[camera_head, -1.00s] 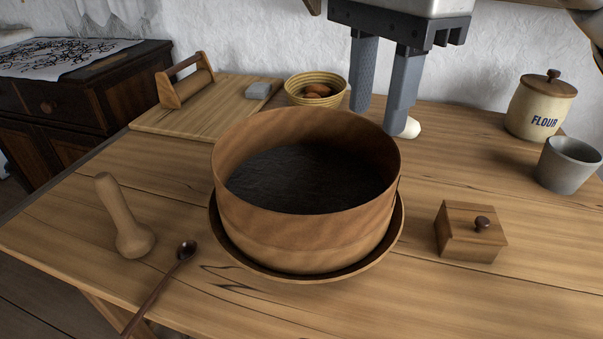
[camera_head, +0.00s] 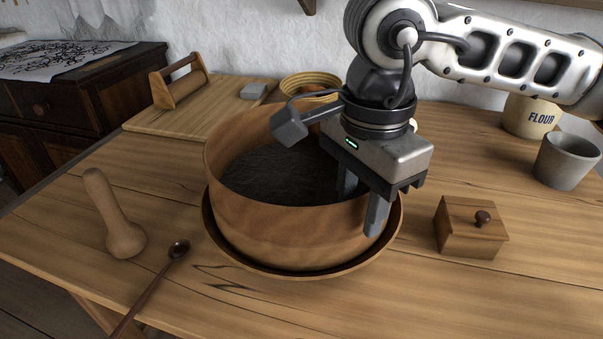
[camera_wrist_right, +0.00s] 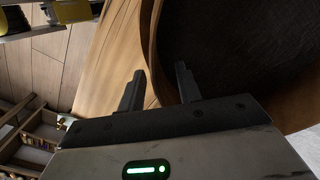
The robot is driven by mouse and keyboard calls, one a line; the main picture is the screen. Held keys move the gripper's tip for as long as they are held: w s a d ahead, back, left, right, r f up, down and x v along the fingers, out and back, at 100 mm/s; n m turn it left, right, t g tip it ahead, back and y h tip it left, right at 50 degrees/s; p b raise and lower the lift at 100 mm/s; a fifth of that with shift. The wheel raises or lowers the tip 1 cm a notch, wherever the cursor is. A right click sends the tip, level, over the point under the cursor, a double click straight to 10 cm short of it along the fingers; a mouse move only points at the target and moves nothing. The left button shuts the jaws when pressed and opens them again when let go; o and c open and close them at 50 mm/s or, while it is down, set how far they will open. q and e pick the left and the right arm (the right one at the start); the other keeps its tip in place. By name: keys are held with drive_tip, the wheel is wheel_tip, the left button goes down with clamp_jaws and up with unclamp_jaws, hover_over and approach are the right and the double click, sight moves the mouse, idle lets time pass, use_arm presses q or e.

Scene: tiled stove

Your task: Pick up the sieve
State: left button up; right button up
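The sieve (camera_head: 290,228) is a large round wooden hoop with a dark mesh inside. It sits in a wide shallow wooden dish (camera_head: 222,245) on the table. My right gripper (camera_head: 362,207) is at the sieve's right rim. One finger is inside the hoop and the other outside, and the fingers are apart. The right wrist view shows the open fingers (camera_wrist_right: 160,85) on either side of the sieve's wall (camera_wrist_right: 150,45). Whether either finger touches the wall cannot be told. My left gripper is not in view.
A wooden pestle (camera_head: 115,220) and a wooden spoon (camera_head: 150,285) lie to the left. A small lidded box (camera_head: 470,228), a grey cup (camera_head: 567,161) and a flour jar (camera_head: 530,118) stand right. A basket (camera_head: 310,82) and a board (camera_head: 190,115) are behind.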

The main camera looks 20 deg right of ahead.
drive_tip(key=shift+f, duration=0.3)
clamp_jaws()
drive_tip(key=shift+r, duration=0.1)
drive_tip(key=shift+r, duration=0.1)
